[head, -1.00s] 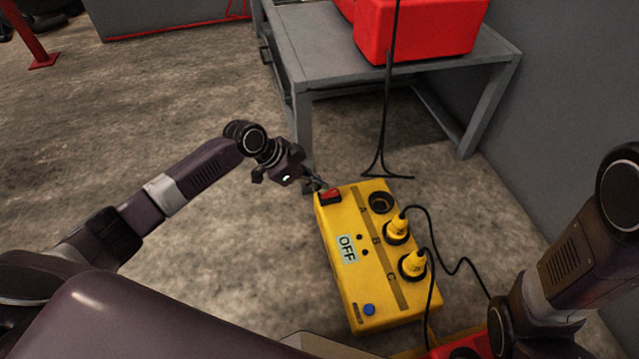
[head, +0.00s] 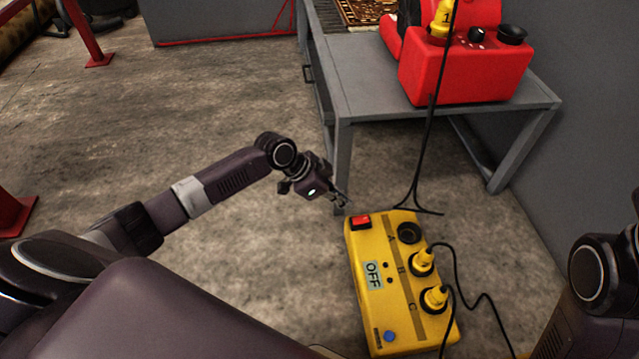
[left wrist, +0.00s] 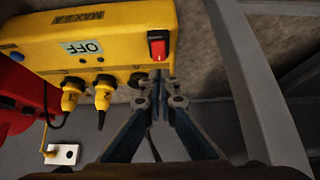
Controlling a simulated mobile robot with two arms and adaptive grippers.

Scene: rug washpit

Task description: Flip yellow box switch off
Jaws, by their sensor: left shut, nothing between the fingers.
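The yellow box (head: 400,325) lies on the concrete floor, with a red rocker switch (head: 360,221) at its far left corner and an OFF label (head: 372,275) on top. My left gripper (head: 343,199) is shut and empty, just beyond the switch and apart from it in the head view. In the left wrist view the box (left wrist: 115,25) fills the upper left, and the switch (left wrist: 158,47) sits just above the closed fingertips (left wrist: 161,82). I cannot tell from the pictures which way the rocker is pressed. My right gripper is out of view.
Two yellow plugs (head: 424,261) with black cords sit in sockets B and C; socket A (head: 409,233) is empty. A grey table (head: 385,75) with a red machine (head: 465,70) stands beyond the box. A grey wall is at right; open floor lies left.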

